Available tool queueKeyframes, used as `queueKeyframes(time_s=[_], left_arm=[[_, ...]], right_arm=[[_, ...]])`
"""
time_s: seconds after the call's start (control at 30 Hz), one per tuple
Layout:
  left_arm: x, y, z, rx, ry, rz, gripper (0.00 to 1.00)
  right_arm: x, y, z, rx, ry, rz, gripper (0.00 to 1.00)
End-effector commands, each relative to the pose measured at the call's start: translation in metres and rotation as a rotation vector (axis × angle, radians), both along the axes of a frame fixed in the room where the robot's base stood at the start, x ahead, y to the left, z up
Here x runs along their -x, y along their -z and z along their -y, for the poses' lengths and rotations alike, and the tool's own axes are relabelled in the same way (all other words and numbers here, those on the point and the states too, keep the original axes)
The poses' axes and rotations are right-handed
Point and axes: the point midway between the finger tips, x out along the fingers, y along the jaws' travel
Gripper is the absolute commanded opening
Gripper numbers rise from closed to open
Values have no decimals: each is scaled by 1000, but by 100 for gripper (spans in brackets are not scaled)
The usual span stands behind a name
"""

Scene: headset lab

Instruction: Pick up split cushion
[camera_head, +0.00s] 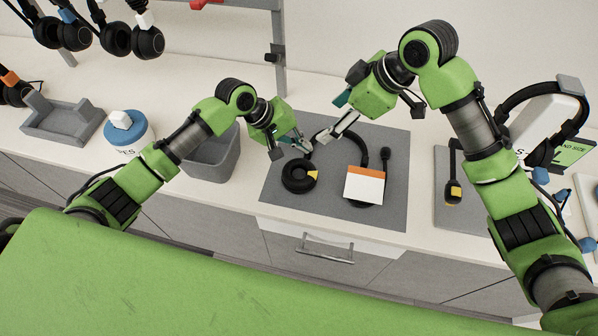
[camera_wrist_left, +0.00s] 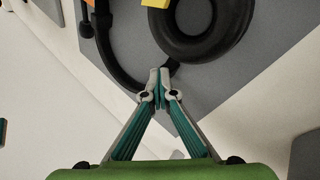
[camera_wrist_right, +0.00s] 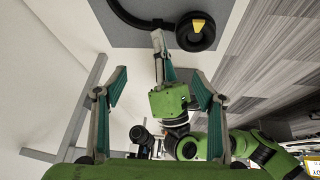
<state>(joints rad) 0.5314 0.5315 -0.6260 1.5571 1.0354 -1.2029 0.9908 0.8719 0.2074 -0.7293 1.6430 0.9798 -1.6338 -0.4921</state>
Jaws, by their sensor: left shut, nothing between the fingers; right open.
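A black headset lies on the grey mat (camera_head: 335,210). Its round black ear cushion (camera_head: 296,178) with a yellow tag is at the mat's left; the cushion also shows in the left wrist view (camera_wrist_left: 205,45) and the right wrist view (camera_wrist_right: 196,42). I cannot see a split in it. A white and orange card (camera_head: 364,187) covers most of the other ear cup. My left gripper (camera_head: 304,146) is shut and empty, its tips near the headband (camera_wrist_left: 112,50), just behind the cushion. My right gripper (camera_head: 336,112) is open and empty, above the back of the mat.
A grey bin (camera_head: 212,158) stands left of the mat. Farther left are a blue and white round container (camera_head: 128,130) and a grey tray (camera_head: 62,120). A second grey mat (camera_head: 455,215) and a stand with a headset (camera_head: 545,120) are on the right. Headsets hang at upper left.

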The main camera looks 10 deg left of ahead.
Motion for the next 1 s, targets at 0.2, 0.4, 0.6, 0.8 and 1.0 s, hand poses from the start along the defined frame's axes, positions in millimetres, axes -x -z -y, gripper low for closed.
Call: queueKeyframes(time_s=[0.2,0.4,0.6,0.8,1.0], left_arm=[[0,1,0,-2,0,-1,0],[1,1,0,-1,1,-2,0],[1,1,0,-1,1,-2,0],[1,1,0,-1,1,-2,0],[1,1,0,-1,1,-2,0]], right_arm=[[49,29,-13,105,-132,-98,64],[54,60,-25,116,-143,-111,64],[54,87,-36,115,-142,-108,64],[54,100,-41,115,-142,-108,64],[55,128,-53,115,-141,-108,64]])
